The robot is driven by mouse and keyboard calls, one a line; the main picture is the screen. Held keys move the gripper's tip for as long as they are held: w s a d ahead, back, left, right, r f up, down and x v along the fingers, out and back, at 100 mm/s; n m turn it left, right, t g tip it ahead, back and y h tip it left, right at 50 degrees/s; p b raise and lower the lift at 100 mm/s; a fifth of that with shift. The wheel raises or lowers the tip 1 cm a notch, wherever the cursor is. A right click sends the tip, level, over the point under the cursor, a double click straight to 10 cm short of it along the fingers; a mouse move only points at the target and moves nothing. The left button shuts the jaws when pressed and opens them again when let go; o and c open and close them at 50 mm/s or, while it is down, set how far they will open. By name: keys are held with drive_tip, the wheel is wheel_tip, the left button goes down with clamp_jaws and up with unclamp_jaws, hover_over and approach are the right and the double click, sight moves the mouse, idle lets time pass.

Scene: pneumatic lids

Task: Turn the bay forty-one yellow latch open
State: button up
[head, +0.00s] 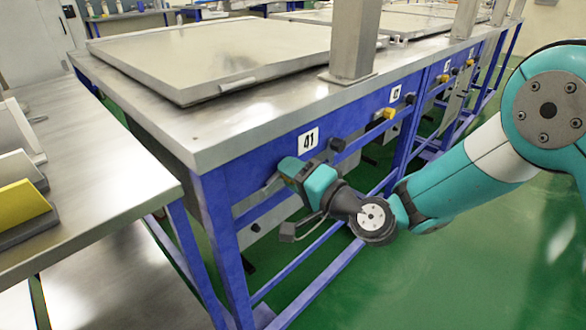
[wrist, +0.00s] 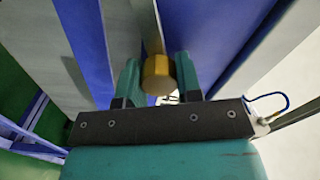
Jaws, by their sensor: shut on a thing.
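The bay forty-one sign (head: 308,140), white with a black 41, is on the blue front rail of the nearest bench. My gripper (head: 278,173) is at that rail, just left of and below the sign. In the wrist view my gripper (wrist: 157,68) has its two teal fingers on either side of the yellow latch (wrist: 157,76), shut on it. The latch's round yellow end shows between the fingers. In the head view the gripper hides this latch, so its turn angle cannot be told there.
A black knob (head: 338,145) is on the rail right of the sign. Another yellow latch (head: 389,113) is farther along. A large flat lid (head: 215,55) lies on the bench beside a grey post (head: 354,40). A steel table (head: 90,215) stands at left. Green floor is open at right.

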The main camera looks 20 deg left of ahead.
drive_tip(key=shift+w+m+p, duration=0.1)
drive_tip(key=shift+m+p, duration=0.65)
drive_tip(key=shift+m, duration=1.25)
drive_tip(key=o, duration=0.9)
drive_tip(key=shift+o, duration=0.2)
drive_tip(key=b+v, duration=1.3)
drive_tip(key=v, duration=0.4)
drive_tip(key=shift+d+b, duration=0.2)
drive_tip(key=shift+b, duration=0.2)
